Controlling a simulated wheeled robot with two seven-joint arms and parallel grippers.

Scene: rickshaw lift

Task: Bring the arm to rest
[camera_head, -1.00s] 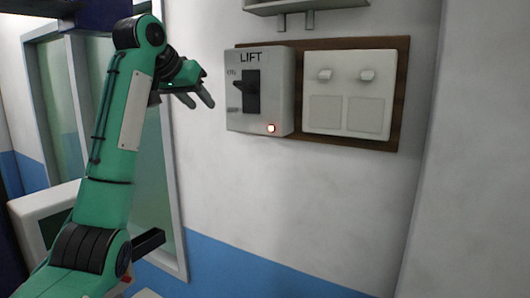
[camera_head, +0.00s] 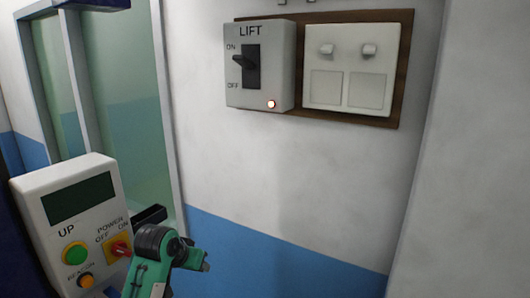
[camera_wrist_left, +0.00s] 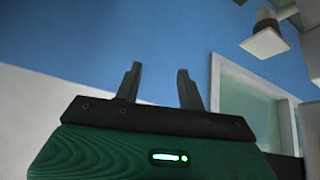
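My left arm (camera_head: 160,245) is folded low at the bottom of the head view, below the lift switch box and apart from it. Its hand end is small there and the fingers are not clear. In the left wrist view my left gripper (camera_wrist_left: 158,88) has its two fingers well apart with nothing between them. The grey LIFT switch box (camera_head: 285,62) is on the wall, its black lever (camera_head: 242,62) sticking out toward the left, nearer ON than OFF. A small lamp (camera_head: 271,104) at its lower right glows. My right gripper is not in view.
A white control box (camera_head: 52,190) with a dark screen, a green button, an orange button and a red-on-yellow power switch stands at the lower left. A framed glass panel (camera_head: 120,70) is behind it. A white switch panel (camera_head: 353,100) is right of the lift box. The wall below is bare.

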